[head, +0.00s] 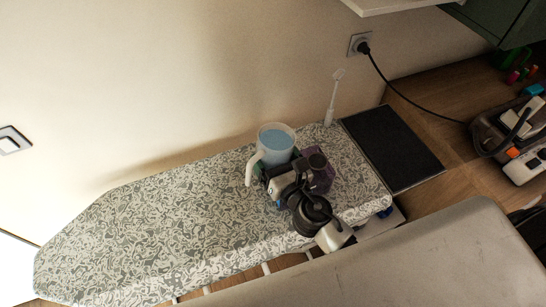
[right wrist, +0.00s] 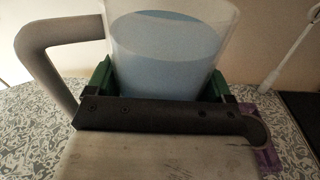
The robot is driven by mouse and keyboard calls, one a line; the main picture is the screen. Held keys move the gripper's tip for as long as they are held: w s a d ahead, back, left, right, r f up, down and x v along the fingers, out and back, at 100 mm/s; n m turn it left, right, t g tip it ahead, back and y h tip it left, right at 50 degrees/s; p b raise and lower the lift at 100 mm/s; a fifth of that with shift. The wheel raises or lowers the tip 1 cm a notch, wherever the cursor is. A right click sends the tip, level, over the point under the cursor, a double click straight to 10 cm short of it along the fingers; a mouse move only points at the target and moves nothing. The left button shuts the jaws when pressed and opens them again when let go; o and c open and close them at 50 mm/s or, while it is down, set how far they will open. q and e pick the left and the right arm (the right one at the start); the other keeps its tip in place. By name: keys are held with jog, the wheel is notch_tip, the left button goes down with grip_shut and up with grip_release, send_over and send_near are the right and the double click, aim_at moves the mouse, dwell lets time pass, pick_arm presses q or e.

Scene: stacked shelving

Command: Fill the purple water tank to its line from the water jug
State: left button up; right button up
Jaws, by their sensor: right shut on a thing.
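The clear water jug (head: 275,141) with a pale handle is upright over the patterned ironing board and holds blue water. My right gripper (head: 276,168) is shut on the jug's body; in the right wrist view the green fingers lie on both sides of the jug (right wrist: 165,55). I cannot tell whether its base touches the board. The purple water tank (head: 323,179) is just right of the jug, partly hidden by my arm; a purple edge shows in the right wrist view (right wrist: 268,152). Its fill line and water level cannot be seen. My left gripper is not in view.
The ironing board (head: 160,235) is clear to the left. A white upright stick (head: 331,105) stands behind its right end. A dark panel (head: 392,148) and wooden counter with a corded appliance (head: 495,130) lie to the right. A shelf edge (head: 390,4) overhangs the top.

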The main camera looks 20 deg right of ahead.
aim_at(287, 159)
jog(key=shift+d+r+m, duration=0.1)
jog(key=shift+r+m, duration=0.2)
jog(key=shift+r, duration=0.15)
jog(key=shift+d+r+m, duration=0.3)
jog(key=shift+r+m, duration=0.05)
jog(key=shift+m, duration=0.45)
jog(key=shift+d+r+m+t+b, duration=0.3)
jog(key=shift+d+r+m, duration=0.2)
jog(key=shift+m, duration=0.5)
jog(key=shift+w+d+f+m+b, duration=0.1)
jog(key=shift+d+f+m+b, duration=0.25)
jog(key=shift+m+b, duration=0.4)
jog(key=shift+r, duration=0.2)
jog(key=shift+d+f+m+h, duration=0.1)
jog(key=shift+d+m+h, duration=0.15)
jog(key=shift+m, duration=0.3)
